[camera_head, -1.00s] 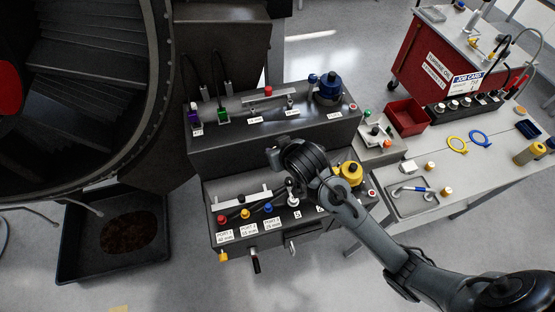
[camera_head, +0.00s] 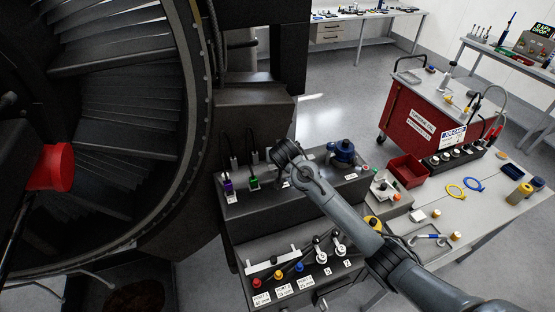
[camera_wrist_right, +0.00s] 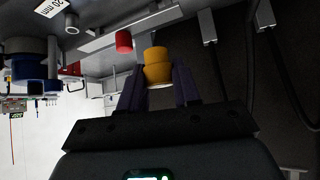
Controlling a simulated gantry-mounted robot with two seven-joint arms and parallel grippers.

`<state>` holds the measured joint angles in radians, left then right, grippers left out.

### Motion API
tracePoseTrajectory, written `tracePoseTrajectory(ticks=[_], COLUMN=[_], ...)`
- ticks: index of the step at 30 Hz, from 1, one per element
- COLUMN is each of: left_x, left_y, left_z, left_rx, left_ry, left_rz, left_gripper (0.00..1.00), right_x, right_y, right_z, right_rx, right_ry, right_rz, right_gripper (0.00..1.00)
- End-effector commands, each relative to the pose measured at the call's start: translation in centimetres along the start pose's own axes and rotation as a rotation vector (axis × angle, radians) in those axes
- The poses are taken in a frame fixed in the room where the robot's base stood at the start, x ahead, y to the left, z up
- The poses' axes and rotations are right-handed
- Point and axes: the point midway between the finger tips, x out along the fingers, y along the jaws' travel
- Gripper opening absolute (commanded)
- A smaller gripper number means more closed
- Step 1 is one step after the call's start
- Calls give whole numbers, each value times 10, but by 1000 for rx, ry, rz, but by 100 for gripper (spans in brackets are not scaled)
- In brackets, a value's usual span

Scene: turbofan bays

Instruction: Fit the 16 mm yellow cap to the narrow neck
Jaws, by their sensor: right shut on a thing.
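My right gripper (camera_head: 284,158) is over the upper step of the dark bench (camera_head: 300,200), and its arm hides the middle of that step. In the right wrist view my right gripper (camera_wrist_right: 160,88) is shut on the yellow cap (camera_wrist_right: 158,73), one finger on each side. The cap is a short, stepped yellow cylinder. A grey neck (camera_wrist_right: 71,24) stands by the "20 mm" label at the upper left. The narrow neck is not visible; I cannot tell whether the cap touches it. My left gripper is not in view.
A red cap (camera_wrist_right: 124,41) is close to the yellow cap, by a pale bar (camera_wrist_right: 130,28). A blue fitting (camera_head: 343,152) stands to the right on the upper step. Purple (camera_head: 228,186) and green (camera_head: 254,182) connectors with cables are to the left. The engine (camera_head: 130,110) stands further left.

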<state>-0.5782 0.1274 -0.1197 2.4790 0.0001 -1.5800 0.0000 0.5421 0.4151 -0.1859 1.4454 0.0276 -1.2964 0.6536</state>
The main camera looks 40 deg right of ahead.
Motion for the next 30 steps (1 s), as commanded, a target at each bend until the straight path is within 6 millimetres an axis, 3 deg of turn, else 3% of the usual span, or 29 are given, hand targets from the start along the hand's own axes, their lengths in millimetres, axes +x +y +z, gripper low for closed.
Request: tracePoseTrajectory(ticks=[17, 30], left_x=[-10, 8], left_y=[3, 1], left_z=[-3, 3], left_rx=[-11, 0], left_ry=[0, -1], left_rz=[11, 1], left_gripper=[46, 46], right_x=[-3, 23], right_y=[0, 0], right_z=[-1, 25], right_rx=[2, 2], right_ry=[1, 0], right_rz=[-4, -4], right_gripper=[4, 4])
